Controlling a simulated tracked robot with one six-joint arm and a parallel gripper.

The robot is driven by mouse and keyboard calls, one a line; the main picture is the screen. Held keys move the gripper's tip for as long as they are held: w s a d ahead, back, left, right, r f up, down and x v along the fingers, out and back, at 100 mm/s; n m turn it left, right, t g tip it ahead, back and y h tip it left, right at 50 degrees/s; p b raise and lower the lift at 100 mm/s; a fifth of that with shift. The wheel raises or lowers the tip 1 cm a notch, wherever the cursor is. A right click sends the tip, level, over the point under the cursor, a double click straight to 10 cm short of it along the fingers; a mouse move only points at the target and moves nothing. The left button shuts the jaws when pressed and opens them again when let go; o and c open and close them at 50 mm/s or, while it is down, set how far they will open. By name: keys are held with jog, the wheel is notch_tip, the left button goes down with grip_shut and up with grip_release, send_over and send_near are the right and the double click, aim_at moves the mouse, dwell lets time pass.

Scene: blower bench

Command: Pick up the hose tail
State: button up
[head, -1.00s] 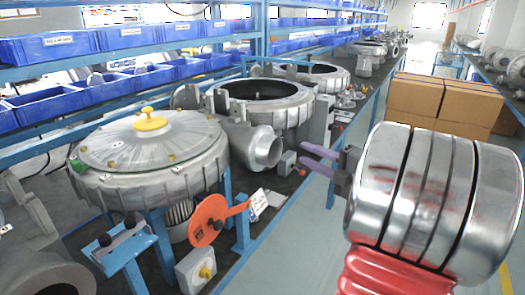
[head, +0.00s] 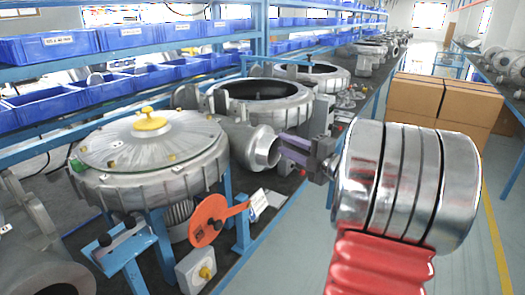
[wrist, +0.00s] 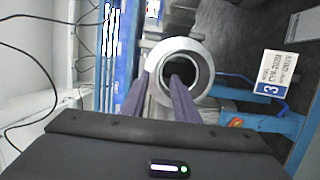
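No separate loose hose is clear to me. The closest match to the hose tail is a silver pipe end (head: 262,148) with a flared round mouth, on the side of the grey blower housing. In the wrist view this pipe end (wrist: 193,47) shows a bright rim around a dark bore. My gripper (head: 282,147) has two purple fingers, apart, with tips at the mouth. In the wrist view my gripper (wrist: 161,78) has its left finger over the rim's left edge and its right finger over the bore. Contact cannot be told.
A round grey housing with a yellow knob (head: 149,123) stands at left. An orange disc (head: 207,220) and a white box with a yellow knob (head: 195,270) are at the bench's front. Blue bins (head: 45,48) line the shelves. Cardboard boxes (head: 440,100) stand behind my arm.

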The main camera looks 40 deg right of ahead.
aim_at(274, 140)
jog(key=shift+w, duration=0.1)
jog(key=shift+w+a, duration=0.25)
jog(key=shift+w, duration=1)
jog(key=shift+w+a, duration=0.2)
jog(key=shift+w, duration=1.05)
jog(key=shift+c, duration=0.4)
grip_shut()
